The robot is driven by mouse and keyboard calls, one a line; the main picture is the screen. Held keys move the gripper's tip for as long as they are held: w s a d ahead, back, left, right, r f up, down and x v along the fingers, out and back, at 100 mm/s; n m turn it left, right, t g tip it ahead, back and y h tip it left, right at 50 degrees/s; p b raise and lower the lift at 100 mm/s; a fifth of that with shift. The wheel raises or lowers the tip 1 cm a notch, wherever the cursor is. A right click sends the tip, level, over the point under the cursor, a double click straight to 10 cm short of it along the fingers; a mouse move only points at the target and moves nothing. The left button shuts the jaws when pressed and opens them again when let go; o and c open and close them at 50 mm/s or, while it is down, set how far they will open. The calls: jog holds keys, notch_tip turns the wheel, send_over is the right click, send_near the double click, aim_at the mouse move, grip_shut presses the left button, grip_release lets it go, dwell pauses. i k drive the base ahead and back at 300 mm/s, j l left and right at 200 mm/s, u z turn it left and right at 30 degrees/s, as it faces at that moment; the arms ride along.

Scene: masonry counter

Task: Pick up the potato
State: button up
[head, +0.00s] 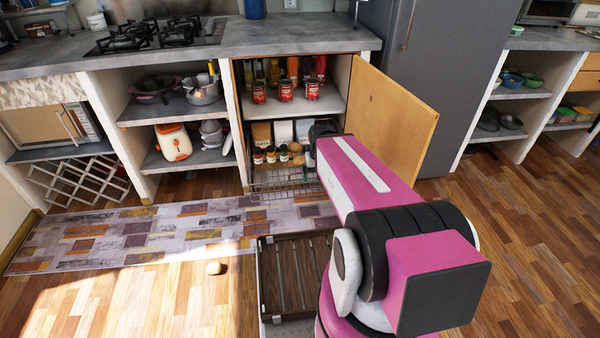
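More brown, rounded items that may be potatoes (296,148) sit low in the open cabinet, beside several small jars. My pink arm reaches forward to the cabinet's lower opening. The dark end of my gripper (322,132) shows there, close to the right of these items. Its fingers are hidden behind my arm, so I cannot see whether it holds anything.
The open wooden cabinet door (392,120) stands right of my arm. A wire basket (285,183) sticks out at the cabinet's bottom. Red cans (285,91) stand on the shelf above. The patterned rug (140,232) lies in front; the floor at right is clear.

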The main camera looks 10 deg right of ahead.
aim_at(212, 268)
jog(key=k, duration=0.35)
jog(key=u, duration=1.35)
jog(key=z, duration=0.45)
jog(key=j+z, duration=0.4)
jog(key=k+j+z, duration=0.15)
jog(key=j+z, duration=0.3)
jog(key=k+j+z, duration=0.15)
jog(key=j+z, duration=0.25)
jog(key=k+j+z, duration=0.1)
jog(key=k+j, duration=0.25)
jog(key=j, duration=0.2)
jog(key=k+j+z, duration=0.1)
jog(key=k+j, duration=0.25)
jog(key=j, duration=0.15)
